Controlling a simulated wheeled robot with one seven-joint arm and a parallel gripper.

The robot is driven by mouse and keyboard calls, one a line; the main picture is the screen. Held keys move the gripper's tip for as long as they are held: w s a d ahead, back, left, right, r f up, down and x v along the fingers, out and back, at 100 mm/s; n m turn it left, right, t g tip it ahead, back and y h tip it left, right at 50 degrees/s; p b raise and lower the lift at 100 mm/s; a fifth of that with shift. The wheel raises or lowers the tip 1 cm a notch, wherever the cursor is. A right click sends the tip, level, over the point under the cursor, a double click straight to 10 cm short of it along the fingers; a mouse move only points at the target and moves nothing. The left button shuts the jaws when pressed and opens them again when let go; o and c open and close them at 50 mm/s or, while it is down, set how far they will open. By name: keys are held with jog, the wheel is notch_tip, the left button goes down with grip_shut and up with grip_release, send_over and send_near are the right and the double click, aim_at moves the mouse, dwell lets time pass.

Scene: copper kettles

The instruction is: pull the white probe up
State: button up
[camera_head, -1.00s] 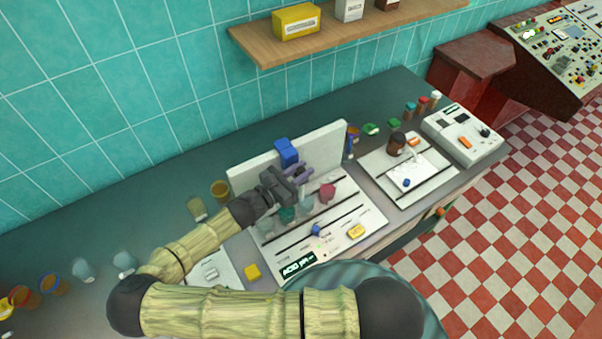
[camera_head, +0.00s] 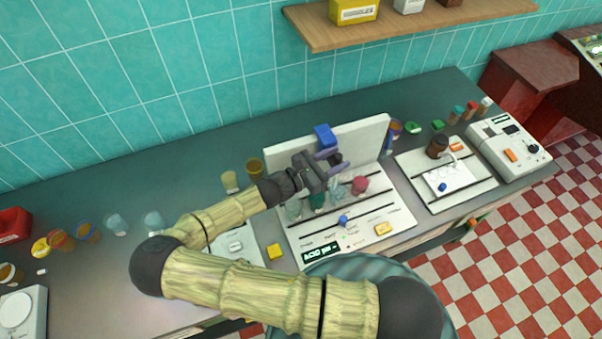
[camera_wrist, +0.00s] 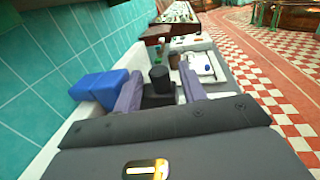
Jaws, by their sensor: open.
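My gripper (camera_head: 334,163) is open, in front of the upright white back panel (camera_head: 366,136) of the pH station, above its row of flasks. In the wrist view its two purple-grey fingers (camera_wrist: 160,92) stand apart, with a dark cylinder (camera_wrist: 160,77) showing between them; I cannot tell whether it touches either finger. A blue block (camera_head: 325,135) sits at the panel's top, just behind my gripper, and shows left of the fingers in the wrist view (camera_wrist: 98,88). I cannot clearly make out a white probe; my gripper may hide it.
The station's base plate (camera_head: 398,216) carries a red flask (camera_head: 360,185), a blue knob (camera_head: 343,220) and a yellow button (camera_head: 383,229). To the right stand a brown bottle (camera_head: 437,147) and a white device (camera_head: 512,150). A wooden shelf (camera_head: 420,24) hangs above.

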jog(key=b+v, duration=0.5)
jog(key=v, duration=1.1)
jog(key=shift+b, duration=0.35)
jog(key=s+d+f+m+g+y, duration=0.2)
jog(key=d+m+g+y, duration=0.3)
jog(key=d+m, duration=0.1)
jog(key=s+d+f+m+g+y, duration=0.1)
jog(key=s+d+m+g+y, duration=0.2)
jog(key=d+m+g+y, duration=0.3)
jog(key=d+r+m+t+y, duration=0.5)
jog(key=r+m, duration=0.4)
jog(key=m, duration=0.2)
jog(key=shift+s+d+r, duration=0.2)
jog(key=shift+s+r, duration=0.2)
jog(key=shift+w, duration=0.1)
dwell(0.8)
